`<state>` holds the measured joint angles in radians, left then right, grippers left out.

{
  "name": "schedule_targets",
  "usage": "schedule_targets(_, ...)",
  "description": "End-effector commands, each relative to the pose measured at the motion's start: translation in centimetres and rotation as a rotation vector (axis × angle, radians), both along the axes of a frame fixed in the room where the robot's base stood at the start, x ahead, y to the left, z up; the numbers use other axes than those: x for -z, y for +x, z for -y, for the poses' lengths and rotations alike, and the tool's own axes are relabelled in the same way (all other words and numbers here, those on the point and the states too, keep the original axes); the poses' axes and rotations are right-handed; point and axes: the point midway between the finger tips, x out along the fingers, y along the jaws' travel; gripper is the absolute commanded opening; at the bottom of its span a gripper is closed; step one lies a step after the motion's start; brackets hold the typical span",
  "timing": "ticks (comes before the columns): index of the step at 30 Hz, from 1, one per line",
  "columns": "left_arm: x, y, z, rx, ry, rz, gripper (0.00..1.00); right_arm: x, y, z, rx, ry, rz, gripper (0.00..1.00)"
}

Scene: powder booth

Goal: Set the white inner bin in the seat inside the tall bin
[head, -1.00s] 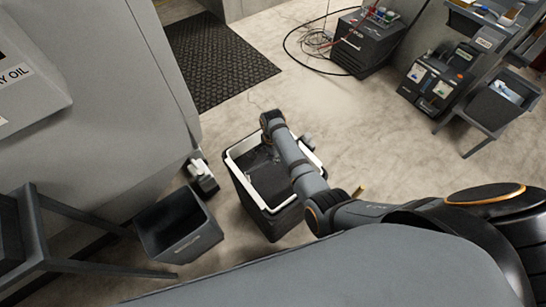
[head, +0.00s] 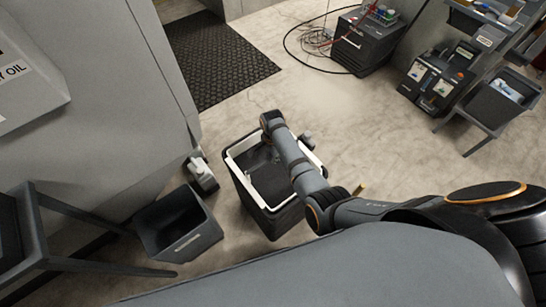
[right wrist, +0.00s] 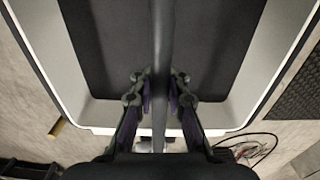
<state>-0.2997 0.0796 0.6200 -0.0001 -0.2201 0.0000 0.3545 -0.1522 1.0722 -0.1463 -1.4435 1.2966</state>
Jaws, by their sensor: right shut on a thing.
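The tall bin (head: 284,222) is dark and stands upright on the floor at the middle of the head view. The white inner bin (head: 245,186) shows as a pale rim around the tall bin's mouth; its dark interior is visible. I cannot tell how deep it sits. In the right wrist view the inner bin (right wrist: 100,112) fills most of the picture, with a grey bar (right wrist: 160,35) across its opening. My right gripper (right wrist: 160,85) is shut on this bar, one finger on each side. In the head view my right arm hides part of the bin and the gripper. My left gripper is out of view.
A small dark open bin (head: 178,226) stands left of the tall bin, near a dark frame (head: 95,262). A grey cabinet (head: 130,130) fills the left. A black mat (head: 215,60) lies behind. A dark case (head: 366,42) with cables stands farther back. Floor right of the bin is clear.

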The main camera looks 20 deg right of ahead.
Motion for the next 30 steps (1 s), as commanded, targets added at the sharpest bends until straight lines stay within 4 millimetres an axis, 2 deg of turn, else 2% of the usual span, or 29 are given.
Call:
schedule_targets(8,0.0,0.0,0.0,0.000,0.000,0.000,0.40,0.2,0.1,0.0,0.000,0.000,0.002,0.00)
schedule_targets(9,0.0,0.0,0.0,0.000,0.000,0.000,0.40,0.2,0.1,0.0,0.000,0.000,0.002,0.16)
schedule_targets(15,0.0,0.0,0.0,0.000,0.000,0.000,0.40,0.2,0.0,0.0,0.000,0.000,0.001,0.41)
schedule_targets(24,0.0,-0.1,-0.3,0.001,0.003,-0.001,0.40,0.0,0.0,0.0,0.000,0.000,0.000,0.41)
schedule_targets(26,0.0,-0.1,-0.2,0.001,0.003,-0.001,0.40,-0.6,0.1,0.0,0.000,0.000,0.001,0.41)
schedule_targets(30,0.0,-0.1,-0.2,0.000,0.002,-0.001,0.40,-3.2,0.1,0.0,0.000,0.000,0.004,0.41)
